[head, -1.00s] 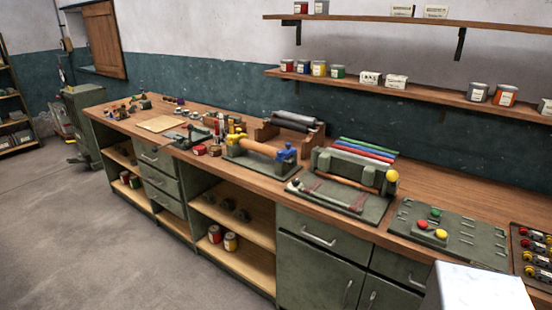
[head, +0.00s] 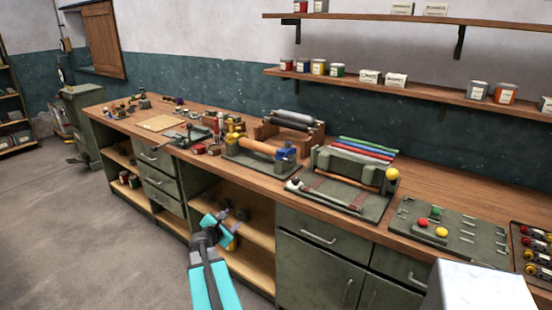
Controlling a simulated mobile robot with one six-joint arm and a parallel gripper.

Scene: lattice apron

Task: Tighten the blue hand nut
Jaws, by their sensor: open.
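The blue hand nut (head: 285,154) sits at the right end of a green fixture (head: 262,170) on the workbench, beside the end of an orange-brown roller (head: 257,147). Yellow parts (head: 233,137) stand at the roller's other end. My gripper (head: 222,231), cyan and dark grey, is at the lower middle of the head view. It is open, with nothing seen between its fingers. It appears in front of the bench's open lower shelves, lower in the picture than the nut and to its left, apart from it. How far the nut is turned cannot be told.
Right of the fixture stands a green roller press (head: 345,186) with a yellow knob (head: 392,174). Behind is a wooden rack (head: 268,131) with dark rollers. A slotted green plate (head: 455,232) with coloured knobs lies further right. Small tools crowd the bench's left. The floor is clear.

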